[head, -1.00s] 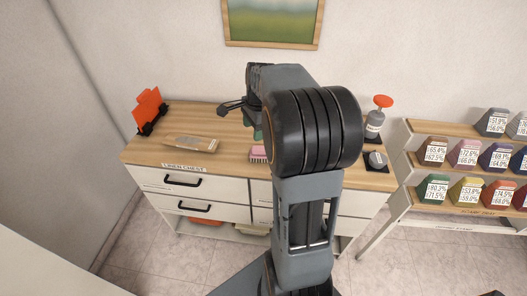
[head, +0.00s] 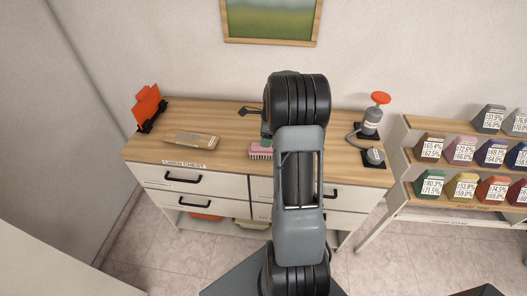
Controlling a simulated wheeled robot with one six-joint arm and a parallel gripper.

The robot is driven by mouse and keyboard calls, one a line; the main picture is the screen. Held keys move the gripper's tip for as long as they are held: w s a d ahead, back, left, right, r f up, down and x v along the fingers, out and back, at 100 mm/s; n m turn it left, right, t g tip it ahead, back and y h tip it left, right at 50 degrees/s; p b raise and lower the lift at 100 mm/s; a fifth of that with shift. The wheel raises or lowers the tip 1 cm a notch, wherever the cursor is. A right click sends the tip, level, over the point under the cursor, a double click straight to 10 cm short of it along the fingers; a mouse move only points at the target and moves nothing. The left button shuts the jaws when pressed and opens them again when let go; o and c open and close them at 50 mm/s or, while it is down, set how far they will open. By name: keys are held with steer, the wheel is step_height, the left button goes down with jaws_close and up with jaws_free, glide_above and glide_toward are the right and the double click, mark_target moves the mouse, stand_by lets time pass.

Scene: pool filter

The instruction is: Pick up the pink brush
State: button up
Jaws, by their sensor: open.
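The pink brush (head: 259,150) lies on the wooden top of the linen chest (head: 215,128), near its front edge and left of my arm. My arm hides part of it. My gripper (head: 243,111) shows only in part, as a dark finger sticking out left of my arm above the chest top. It is above and behind the brush in the picture, apart from it. The rest of the gripper is hidden behind my arm.
An orange-red object on a black stand (head: 149,107) is at the chest's left end. A beige flat item (head: 190,141) lies on the left. A grey device with a red knob (head: 374,115) stands at right, beside a rack of coloured blocks (head: 462,187).

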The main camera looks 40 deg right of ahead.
mark_target(264, 150)
steer(key=shift+w+a+f+p, duration=0.1)
steer(key=shift+w+f+p, duration=0.1)
steer(key=shift+f, duration=0.65)
steer(key=shift+w+a+f+p, duration=0.1)
steer(key=shift+f+p, duration=0.15)
steer(key=shift+f, duration=0.6)
steer(key=shift+w+a+f+p, duration=0.1)
steer(key=shift+w+f+p, duration=0.1)
steer(key=shift+f, duration=0.65)
steer(key=c, duration=1)
steer(key=shift+r, duration=0.1)
